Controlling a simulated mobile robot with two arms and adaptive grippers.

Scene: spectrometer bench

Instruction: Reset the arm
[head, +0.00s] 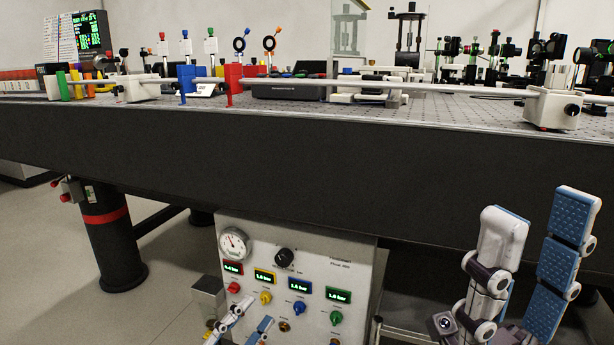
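My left gripper (257,312) is low in the head view, in front of the lower left part of a pneumatic control panel. Its two blue-and-white fingers are apart, and nothing shows between them. Its wrist is cut off by the bottom edge. My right gripper (541,210) is large and close at the lower right, pointing up. Its white finger and blue-padded finger stand well apart with nothing between them. It is in front of the bench's dark side. Most of both arms is out of view.
The optical bench (300,165) crosses the view, its top crowded with optics and a long rail (440,88). The control panel (300,262) has a gauge, displays and coloured knobs. A bench leg (115,245) stands at left. Open floor (50,270) shows at lower left.

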